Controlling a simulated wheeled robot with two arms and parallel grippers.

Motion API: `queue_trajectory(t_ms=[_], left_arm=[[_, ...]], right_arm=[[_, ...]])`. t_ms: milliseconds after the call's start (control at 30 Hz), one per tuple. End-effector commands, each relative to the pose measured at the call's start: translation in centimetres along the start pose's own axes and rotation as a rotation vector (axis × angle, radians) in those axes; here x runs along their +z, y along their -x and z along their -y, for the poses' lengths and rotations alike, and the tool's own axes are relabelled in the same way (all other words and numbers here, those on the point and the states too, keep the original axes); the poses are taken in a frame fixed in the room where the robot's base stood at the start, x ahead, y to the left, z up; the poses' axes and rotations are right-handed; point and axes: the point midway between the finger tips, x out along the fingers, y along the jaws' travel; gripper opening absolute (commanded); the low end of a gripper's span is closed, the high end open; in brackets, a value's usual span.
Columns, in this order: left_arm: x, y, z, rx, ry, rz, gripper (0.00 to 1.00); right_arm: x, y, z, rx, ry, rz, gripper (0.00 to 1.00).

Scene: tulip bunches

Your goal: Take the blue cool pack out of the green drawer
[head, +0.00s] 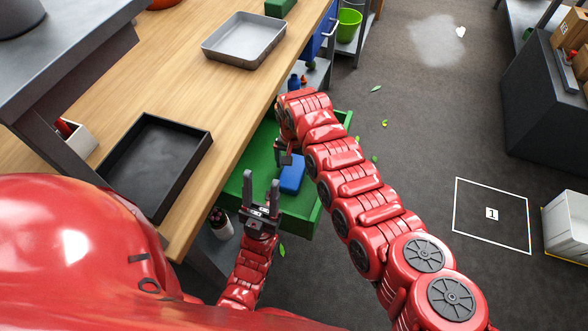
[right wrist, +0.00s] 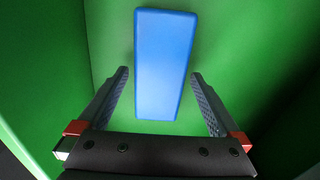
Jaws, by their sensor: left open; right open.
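The green drawer (head: 310,218) is pulled out below the wooden worktop in the head view. The blue cool pack (head: 292,174) lies inside it, and fills the middle of the right wrist view (right wrist: 163,65), lengthwise between the finger lines. My right gripper (head: 284,158) is open over the drawer, beside the pack in the head view; in the right wrist view its fingers (right wrist: 160,74) stand apart on both sides of the pack's near part, with gaps. My left gripper (head: 261,188) is open and empty near the drawer's near end. My right arm hides part of the drawer.
A black tray (head: 190,170) and a grey metal tray (head: 275,46) stand on the wooden worktop (head: 200,95). A blue drawer front (head: 318,40) and a lime green bucket (head: 348,22) are farther back. A potted plant (head: 220,222) stands by the drawer's left.

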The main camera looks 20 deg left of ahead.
Motion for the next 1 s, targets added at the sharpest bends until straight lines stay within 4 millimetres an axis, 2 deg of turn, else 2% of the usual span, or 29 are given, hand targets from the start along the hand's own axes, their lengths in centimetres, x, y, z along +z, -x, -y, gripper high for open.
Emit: queue_trajectory(t_ms=[133, 367, 900, 1000], left_arm=[[0.1, 0.4, 0.0, 0.0, 0.0, 0.0, 0.5], [0.1, 0.3, 0.0, 0.0, 0.0, 0.0, 0.5], [0.1, 0.3, 0.0, 0.0, 0.0, 0.0, 0.5], [0.1, 0.3, 0.0, 0.0, 0.0, 0.0, 0.5]], right_arm=[[-0.1, -1.6, -0.1, 0.002, 0.0, -0.001, 1.0], [-0.1, -1.7, 0.0, -0.001, -0.001, -0.002, 1.0], [-0.1, -1.7, 0.0, -0.001, -0.001, -0.002, 0.05], [-0.1, -1.7, 0.0, -0.001, -0.001, -0.002, 0.03]])
